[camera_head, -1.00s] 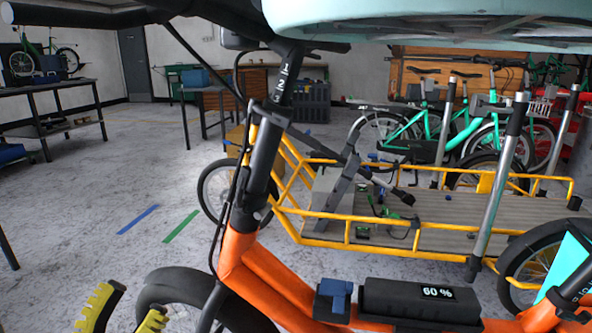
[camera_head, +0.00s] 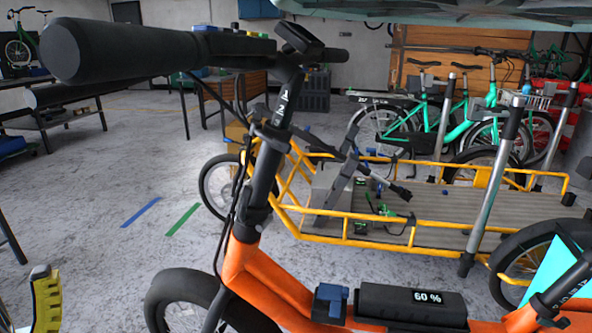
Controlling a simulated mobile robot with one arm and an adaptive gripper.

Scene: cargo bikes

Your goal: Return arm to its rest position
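My gripper (camera_head: 26,306) shows only in part at the lower left edge of the head view. One yellow and dark ridged finger is clear, and a sliver of another shows at the very edge, with a gap between them. I see nothing held in that gap. The rest of the gripper and most of my arm are outside the picture. An orange cargo bike (camera_head: 262,275) stands just to the right of the gripper, with a "60 %" display on its battery (camera_head: 412,303).
The orange bike's black handlebar (camera_head: 140,50) crosses the upper left. A yellow-railed cargo bed (camera_head: 440,237) lies behind it. Teal bikes (camera_head: 462,130) stand at the back right. Workbenches (camera_head: 55,110) stand at the left. The grey floor (camera_head: 90,190) at left is clear.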

